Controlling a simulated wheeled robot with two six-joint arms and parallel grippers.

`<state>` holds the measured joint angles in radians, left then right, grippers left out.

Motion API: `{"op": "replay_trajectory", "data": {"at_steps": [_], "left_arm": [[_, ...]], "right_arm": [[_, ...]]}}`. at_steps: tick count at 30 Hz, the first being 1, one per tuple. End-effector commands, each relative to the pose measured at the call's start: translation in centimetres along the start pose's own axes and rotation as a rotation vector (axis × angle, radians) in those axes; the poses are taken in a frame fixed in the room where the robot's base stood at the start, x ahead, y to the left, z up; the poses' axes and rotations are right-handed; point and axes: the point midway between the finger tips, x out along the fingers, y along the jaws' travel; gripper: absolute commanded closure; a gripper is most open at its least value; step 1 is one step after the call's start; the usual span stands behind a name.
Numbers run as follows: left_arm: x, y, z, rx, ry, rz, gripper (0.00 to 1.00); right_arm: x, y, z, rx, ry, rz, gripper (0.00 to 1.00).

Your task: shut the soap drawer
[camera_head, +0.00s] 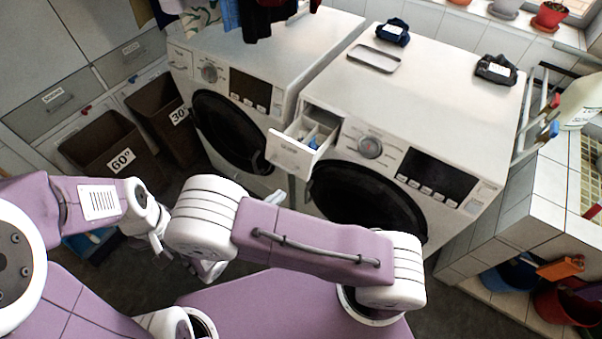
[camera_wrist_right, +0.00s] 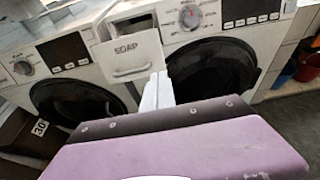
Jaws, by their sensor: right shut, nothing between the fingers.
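The soap drawer (camera_head: 287,152) sticks out, open, from the upper left of the right washing machine (camera_head: 425,95). Its inside compartments and a bit of blue show from above. In the right wrist view the drawer's white front (camera_wrist_right: 130,55) bears the word SOAP and a handle. My right gripper (camera_head: 273,197) shows only as a small white tip below and in front of the drawer; my arm hides the rest. In the right wrist view its fingers (camera_wrist_right: 157,92) are together and empty, at the drawer front's lower right; contact cannot be told. My left gripper (camera_head: 158,243) hangs at the left, partly hidden.
Another washing machine (camera_head: 255,80) stands to the left. Brown laundry bins (camera_head: 100,145) stand further left. A grey tray (camera_head: 374,61) and dark folded cloths (camera_head: 393,31) lie on the right machine's top. A tiled ledge (camera_head: 550,170) is at the right.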

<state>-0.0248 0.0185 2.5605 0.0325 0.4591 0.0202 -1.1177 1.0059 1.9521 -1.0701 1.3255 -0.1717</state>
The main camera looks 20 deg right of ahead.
Motion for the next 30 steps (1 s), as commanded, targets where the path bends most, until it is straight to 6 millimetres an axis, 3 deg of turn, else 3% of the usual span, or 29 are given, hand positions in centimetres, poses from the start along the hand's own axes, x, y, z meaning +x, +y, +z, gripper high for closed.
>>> {"op": "replay_trajectory", "data": {"at_steps": [9, 16, 21, 30], "left_arm": [[-1.1, 0.0, -0.1, 0.0, 0.0, 0.0, 0.64], [-1.9, 0.0, -0.2, 0.0, 0.0, 0.0, 0.64], [-2.1, 0.0, -0.2, 0.0, 0.0, 0.0, 0.64], [-2.1, 0.0, -0.2, 0.0, 0.0, 0.0, 0.64]], "right_arm": [[6.9, -0.3, 0.2, 0.0, 0.002, -0.009, 1.0], [11.0, -0.2, 0.1, 0.002, 0.002, -0.007, 1.0], [12.5, -0.1, 0.1, 0.001, 0.002, -0.003, 1.0], [12.8, -0.1, 0.0, 0.002, 0.002, -0.003, 1.0]]}}
